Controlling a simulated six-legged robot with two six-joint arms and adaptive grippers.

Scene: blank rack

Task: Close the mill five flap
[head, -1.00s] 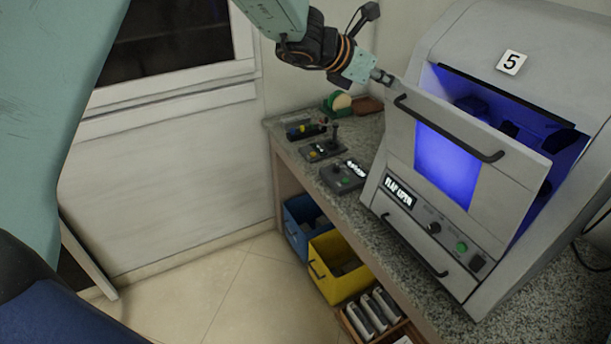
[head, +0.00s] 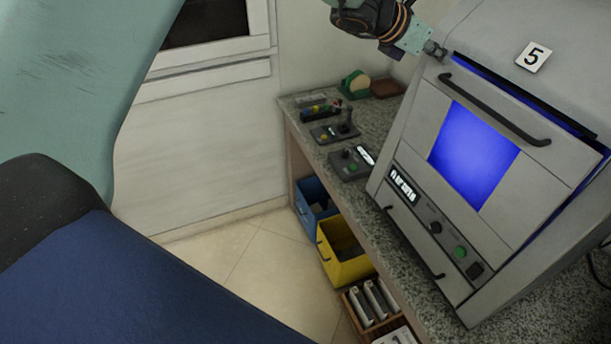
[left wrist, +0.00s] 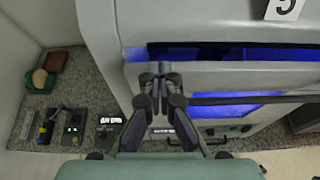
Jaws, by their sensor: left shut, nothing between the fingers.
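The mill (head: 533,57) marked 5 is a grey machine on the counter at the right. Its flap (head: 420,112), with a black bar handle (head: 495,108) and a blue-lit window, stands nearly flush with the body; a thin blue gap shows along its top and right edges. The lit display below the flap is too blurred to read. My left gripper (head: 434,50) is shut and empty at the flap's upper left corner. In the left wrist view the shut fingers (left wrist: 161,75) lie in front of the flap, near the handle's end; contact is unclear. My right gripper is out of view.
Small control boxes with joysticks (head: 350,160) stand on the speckled counter (head: 375,130) left of the mill. A blue bin (head: 318,205), a yellow bin (head: 345,268) and a wooden crate (head: 372,322) sit underneath. The floor (head: 260,270) at left is clear.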

